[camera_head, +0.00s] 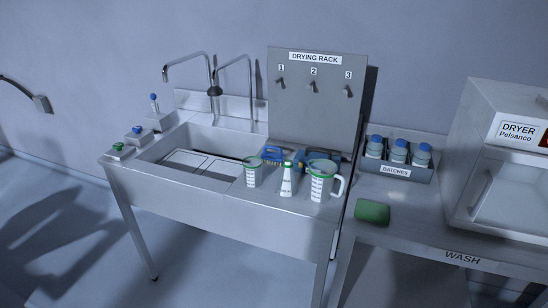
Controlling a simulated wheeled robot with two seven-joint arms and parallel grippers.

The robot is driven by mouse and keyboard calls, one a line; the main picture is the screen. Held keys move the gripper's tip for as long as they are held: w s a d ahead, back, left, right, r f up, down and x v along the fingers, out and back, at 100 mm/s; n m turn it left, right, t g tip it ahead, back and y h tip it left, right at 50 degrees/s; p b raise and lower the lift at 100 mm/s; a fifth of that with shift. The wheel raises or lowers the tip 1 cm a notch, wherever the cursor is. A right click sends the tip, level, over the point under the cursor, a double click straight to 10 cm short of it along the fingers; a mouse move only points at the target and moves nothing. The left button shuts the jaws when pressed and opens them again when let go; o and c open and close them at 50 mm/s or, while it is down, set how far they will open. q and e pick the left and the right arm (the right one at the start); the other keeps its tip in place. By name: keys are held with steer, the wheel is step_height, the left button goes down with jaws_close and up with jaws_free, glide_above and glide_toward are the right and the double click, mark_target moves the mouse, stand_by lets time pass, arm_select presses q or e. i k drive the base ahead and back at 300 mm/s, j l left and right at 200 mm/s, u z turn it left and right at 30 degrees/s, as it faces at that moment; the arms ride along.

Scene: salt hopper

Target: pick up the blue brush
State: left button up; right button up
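I cannot single out the blue brush with certainty. A small upright piece with a blue top (154,102) stands on a grey block at the sink's back left corner. Low blue items (272,153) lie behind the measuring vessels at the sink's right, partly hidden, and their shape is unclear. Neither of my grippers shows in the head view.
The steel sink (190,142) has two tall taps. A green-rimmed beaker (252,174), a flask (288,180) and a jug (320,182) stand at its right. The drying rack (315,110) has empty hooks. A green sponge (372,211) lies before the batches box (396,171).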

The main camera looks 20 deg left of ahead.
mark_target(268, 156)
steer(key=i+j+z, duration=0.15)
steer(key=i+j, duration=0.15)
steer(key=i+j+z, duration=0.2)
steer(key=j, duration=0.3)
steer(key=i+j+z, duration=0.15)
steer(key=i+j, duration=0.25)
